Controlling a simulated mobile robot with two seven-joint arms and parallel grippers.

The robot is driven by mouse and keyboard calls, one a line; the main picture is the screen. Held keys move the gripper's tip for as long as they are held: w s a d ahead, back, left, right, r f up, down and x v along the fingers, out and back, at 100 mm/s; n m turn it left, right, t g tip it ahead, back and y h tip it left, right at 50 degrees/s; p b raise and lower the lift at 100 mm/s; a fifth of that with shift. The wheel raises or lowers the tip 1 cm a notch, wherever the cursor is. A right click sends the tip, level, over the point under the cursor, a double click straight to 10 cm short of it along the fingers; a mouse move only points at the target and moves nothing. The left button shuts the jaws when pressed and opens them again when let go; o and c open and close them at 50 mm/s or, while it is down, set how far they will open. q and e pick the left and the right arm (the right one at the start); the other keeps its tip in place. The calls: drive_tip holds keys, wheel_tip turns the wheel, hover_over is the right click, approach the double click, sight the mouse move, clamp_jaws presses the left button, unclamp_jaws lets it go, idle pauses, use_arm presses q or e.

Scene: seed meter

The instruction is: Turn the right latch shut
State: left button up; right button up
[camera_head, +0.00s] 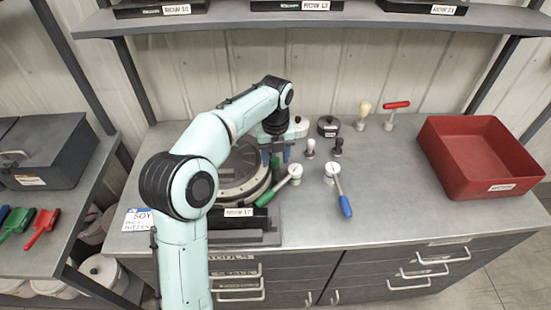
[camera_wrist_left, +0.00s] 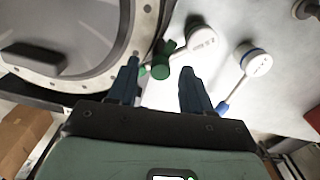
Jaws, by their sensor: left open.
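The seed meter (camera_head: 240,172) is a round grey housing with a bolted rim, partly hidden behind my left arm. Its rim and disc (camera_wrist_left: 75,40) fill the upper left of the left wrist view. My left gripper (camera_head: 276,157) is open, its two blue fingers pointing down at the meter's right edge. In the left wrist view a green part (camera_wrist_left: 167,48) shows between and beyond the fingertips, near the rim. I cannot tell whether it is the right latch or part of the green-handled tool (camera_head: 294,172) lying there. The fingers do not visibly grip anything. My right gripper is out of view.
A blue-handled tool (camera_head: 339,190) lies to the right. Small knobs (camera_head: 310,148), a black round container (camera_head: 328,126) and a red T-handle (camera_head: 396,106) stand behind. A red bin (camera_head: 445,165) is at far right. The bench front right of the tools is clear.

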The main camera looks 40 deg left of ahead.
use_arm(q)
drive_tip(key=shift+f, duration=0.3)
clamp_jaws()
